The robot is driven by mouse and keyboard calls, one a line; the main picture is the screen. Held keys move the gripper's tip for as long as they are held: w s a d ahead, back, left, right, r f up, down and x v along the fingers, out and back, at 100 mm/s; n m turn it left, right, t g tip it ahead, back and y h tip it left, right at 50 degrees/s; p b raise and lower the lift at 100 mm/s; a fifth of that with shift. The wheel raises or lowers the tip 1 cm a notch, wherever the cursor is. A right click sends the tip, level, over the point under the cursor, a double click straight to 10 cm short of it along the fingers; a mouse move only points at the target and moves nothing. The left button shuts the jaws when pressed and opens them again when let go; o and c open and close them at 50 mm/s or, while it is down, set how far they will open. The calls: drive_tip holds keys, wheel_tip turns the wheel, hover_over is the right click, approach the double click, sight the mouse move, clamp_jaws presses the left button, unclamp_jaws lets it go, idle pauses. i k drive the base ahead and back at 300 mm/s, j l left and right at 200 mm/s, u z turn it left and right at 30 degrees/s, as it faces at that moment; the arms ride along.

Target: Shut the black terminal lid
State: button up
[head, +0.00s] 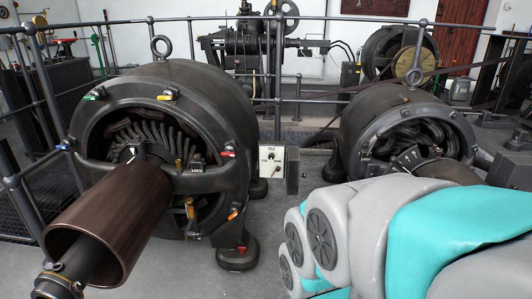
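A small terminal box with a pale front plate (271,161) stands between the two dynamos. The plate bears a dark round knob and small lettering. A narrow dark upright panel (292,171) stands at the plate's right side. It looks like the black lid swung open, though I cannot see its hinge. The plate's face is uncovered. My grey and teal arm fills the lower right, in front of the right dynamo. My gripper is not visible in the head view.
The left dynamo (205,95), with a copper-brown cylinder (115,222) on its shaft, stands left of the box. The right dynamo (385,112) stands right of it, partly behind my arm. Grey railings (345,18) cross behind. Bare grey floor (275,235) lies in front of the box.

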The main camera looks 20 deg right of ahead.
sight(294, 174)
drive_tip(key=i+l+u, duration=0.1)
drive_tip(key=l, duration=0.6)
drive_tip(key=i+l+u, duration=0.1)
drive_tip(key=l, duration=0.65)
drive_tip(key=i+l+u, duration=0.1)
drive_tip(key=l, duration=0.6)
drive_tip(key=l+u, duration=0.2)
drive_tip(key=l, duration=0.15)
